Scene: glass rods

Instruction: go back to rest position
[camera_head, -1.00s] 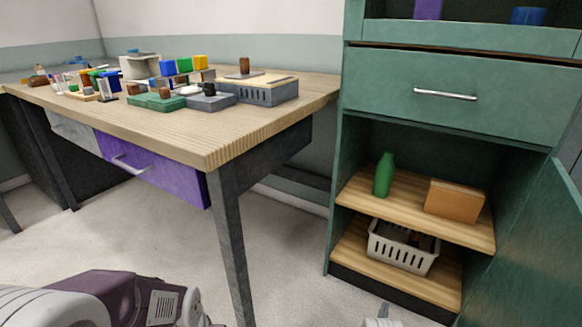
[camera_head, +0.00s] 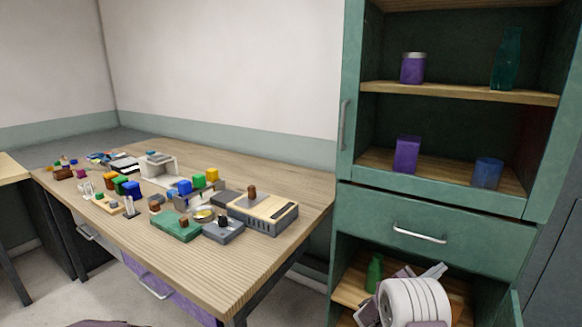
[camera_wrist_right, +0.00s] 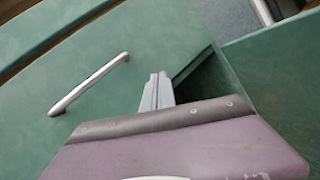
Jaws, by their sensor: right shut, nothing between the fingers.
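My right gripper (camera_head: 436,270) is at the lower right in the head view, in front of the green cabinet, just below its closed drawer. In the right wrist view its two grey fingers (camera_wrist_right: 157,92) lie together, with nothing between them. They point toward the cabinet front, beside the drawer's silver handle (camera_wrist_right: 88,84). My white ribbed arm link hides part of the lower compartment in the head view. My left gripper is not in view.
A wooden table (camera_head: 200,262) at left carries blocks, stands and boxes. The cabinet's drawer (camera_head: 400,231) is shut. A green bottle (camera_head: 374,273) stands in the open lower compartment. Upper shelves hold a purple box (camera_head: 407,154) and a blue cup (camera_head: 487,173).

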